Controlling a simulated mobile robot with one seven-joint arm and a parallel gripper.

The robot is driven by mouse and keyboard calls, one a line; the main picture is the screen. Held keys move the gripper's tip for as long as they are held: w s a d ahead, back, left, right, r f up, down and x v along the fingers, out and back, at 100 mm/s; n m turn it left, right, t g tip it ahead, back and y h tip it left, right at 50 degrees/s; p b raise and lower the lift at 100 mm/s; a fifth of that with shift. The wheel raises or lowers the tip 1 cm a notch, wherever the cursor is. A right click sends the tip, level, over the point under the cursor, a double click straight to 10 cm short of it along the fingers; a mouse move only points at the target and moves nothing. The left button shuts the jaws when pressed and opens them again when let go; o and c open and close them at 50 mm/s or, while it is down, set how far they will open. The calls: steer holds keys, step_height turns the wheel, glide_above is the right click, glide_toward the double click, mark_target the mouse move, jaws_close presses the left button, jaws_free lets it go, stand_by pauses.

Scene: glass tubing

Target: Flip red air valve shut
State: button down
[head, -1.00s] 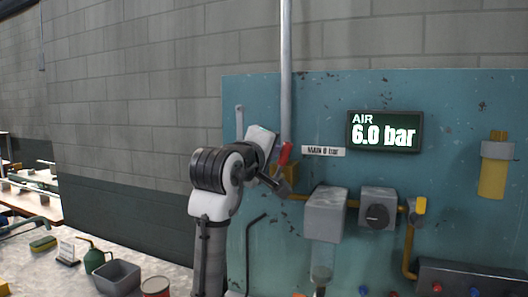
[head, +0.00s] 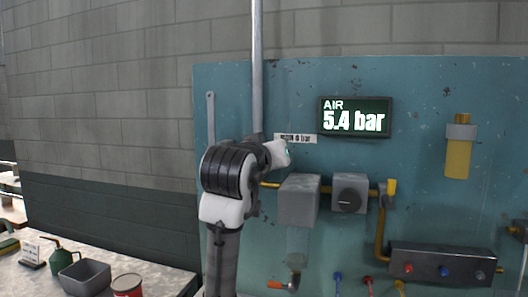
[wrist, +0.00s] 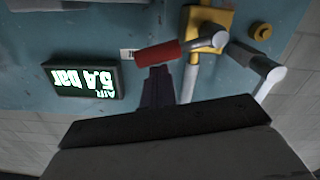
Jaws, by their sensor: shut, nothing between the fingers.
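The air valve's red lever handle (wrist: 165,52) shows in the wrist view, on a grey arm from the yellow valve body (wrist: 205,20). That view is upside down. The handle lies roughly crosswise to the vertical grey pipe (wrist: 188,82) and points toward the display. My gripper (wrist: 159,70) is shut and empty, its fingertips right at the handle on the pipe-run side; I cannot tell whether they touch. In the head view my arm hides the valve and the fingers. The air display (head: 355,117) reads 5.4 bar; it also shows in the wrist view (wrist: 83,78).
A small label (head: 296,139) sits left of the display. A bench (head: 150,272) with a grey bin (head: 85,277) and red can (head: 127,285) stands lower left.

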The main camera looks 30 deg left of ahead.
steer(key=shift+w+d+f+b, duration=0.1)
steer(key=shift+d+f+b, duration=0.15)
steer(key=shift+f, duration=0.25)
steer(key=shift+w+d+f+b, duration=0.1)
steer(key=shift+d+f+b, duration=0.15)
steer(key=shift+f, duration=0.2)
steer(key=shift+f+m, duration=0.15)
steer(key=shift+m, duration=0.15)
